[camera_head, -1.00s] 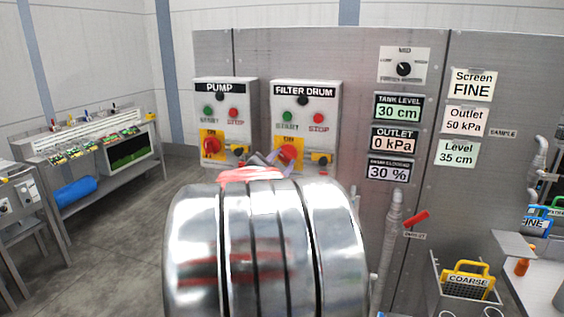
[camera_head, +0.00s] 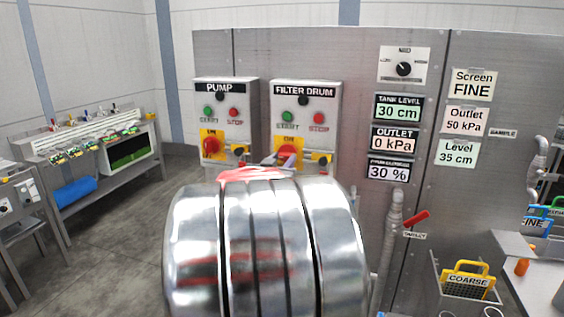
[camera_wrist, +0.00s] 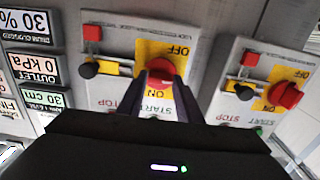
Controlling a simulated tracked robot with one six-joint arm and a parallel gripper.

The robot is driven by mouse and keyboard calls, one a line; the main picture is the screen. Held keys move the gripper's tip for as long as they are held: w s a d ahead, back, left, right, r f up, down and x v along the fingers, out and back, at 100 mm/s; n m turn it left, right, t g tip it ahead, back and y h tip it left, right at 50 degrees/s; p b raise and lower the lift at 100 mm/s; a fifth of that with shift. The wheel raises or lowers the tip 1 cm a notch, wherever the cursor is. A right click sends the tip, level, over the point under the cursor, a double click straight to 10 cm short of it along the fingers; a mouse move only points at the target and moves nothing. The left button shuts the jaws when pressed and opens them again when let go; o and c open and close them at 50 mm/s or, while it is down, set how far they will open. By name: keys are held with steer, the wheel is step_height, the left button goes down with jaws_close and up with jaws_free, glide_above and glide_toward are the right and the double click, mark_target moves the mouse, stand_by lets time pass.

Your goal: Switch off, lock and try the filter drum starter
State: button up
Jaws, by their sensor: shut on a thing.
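The filter drum starter (camera_head: 330,105) is a grey box on the steel panel, with a green START button (camera_head: 287,117), a red STOP button (camera_head: 319,118) and a red rotary switch (camera_head: 287,151) on a yellow ON/OFF plate. In the wrist view its box appears upside down, and my gripper (camera_wrist: 160,82) is shut on the red switch handle (camera_wrist: 160,67). The handle's exact angle is hard to tell. A black knob (camera_wrist: 88,70) on a yellow strip and a small red block (camera_wrist: 92,33) sit beside the switch. My gripper also shows in the head view (camera_head: 284,162).
The pump starter (camera_head: 248,100), with its own red switch (camera_head: 211,146), stands close to the left. Displays (camera_head: 397,107) and a selector dial (camera_head: 404,68) are to the right. A red-handled valve (camera_head: 416,218) is lower right. A workbench (camera_head: 100,170) stands far left.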

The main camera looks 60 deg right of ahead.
steer(key=shift+s+f, duration=0.1)
steer(key=shift+f, duration=0.15)
steer(key=o, duration=0.8)
steer(key=shift+c, duration=0.2)
steer(key=shift+o, duration=1.4)
steer(key=shift+r, duration=0.15)
steer(key=shift+a, duration=0.1)
steer(key=s+a, duration=0.2)
steer(key=a, duration=1.1)
steer(key=shift+a, duration=0.2)
